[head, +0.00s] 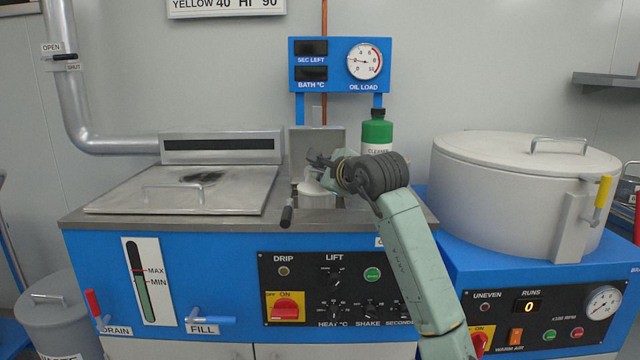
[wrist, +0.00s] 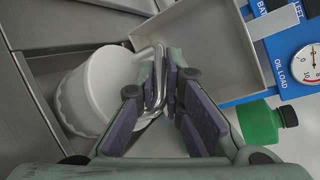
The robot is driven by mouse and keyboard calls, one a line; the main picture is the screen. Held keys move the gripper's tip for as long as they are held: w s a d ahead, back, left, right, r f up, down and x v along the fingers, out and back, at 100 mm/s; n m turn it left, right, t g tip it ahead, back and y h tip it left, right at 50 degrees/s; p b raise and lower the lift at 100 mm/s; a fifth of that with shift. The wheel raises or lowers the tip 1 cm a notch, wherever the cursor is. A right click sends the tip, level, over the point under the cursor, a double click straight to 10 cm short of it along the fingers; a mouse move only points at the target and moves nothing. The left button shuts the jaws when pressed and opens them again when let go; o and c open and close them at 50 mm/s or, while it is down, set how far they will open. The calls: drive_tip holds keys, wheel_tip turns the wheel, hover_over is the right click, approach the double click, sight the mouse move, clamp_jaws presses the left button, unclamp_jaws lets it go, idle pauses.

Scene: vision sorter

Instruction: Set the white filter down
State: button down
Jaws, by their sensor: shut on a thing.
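The white filter (head: 311,187) is a round, ribbed white body with a bent metal handle. It is over the narrow part of the steel counter, right of the flat lid, and is partly hidden by my gripper (head: 328,172) in the head view. In the wrist view, the filter (wrist: 97,92) lies left of my gripper (wrist: 163,84), whose pads are closed on its metal handle (wrist: 155,65). I cannot tell whether the filter's underside touches anything.
An open metal box (wrist: 195,38) is just beyond the fingers. A green bottle (head: 376,134) stands behind my wrist. A steel lid (head: 185,190) with a handle covers the left counter. A dark-ended lever (head: 287,214) sticks out at the front. A large lidded drum (head: 490,195) stands at right.

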sight(317, 185)
wheel_tip(317, 185, down, 2)
drive_tip(key=shift+f, duration=0.25)
drive_tip(key=shift+f+b, duration=0.5)
drive_tip(key=shift+f, duration=0.1)
drive_tip(key=c, duration=1.7)
unclamp_jaws()
drive_tip(key=shift+r, duration=0.1)
drive_tip(key=shift+w+r+p, duration=0.1)
drive_tip(key=shift+r+p, duration=0.2)
drive_tip(key=shift+p, duration=0.1)
drive_tip(key=b+v, duration=0.1)
drive_tip(key=v, duration=1.1)
drive_tip(key=shift+r+b, duration=0.2)
drive_tip(key=shift+b, duration=0.1)
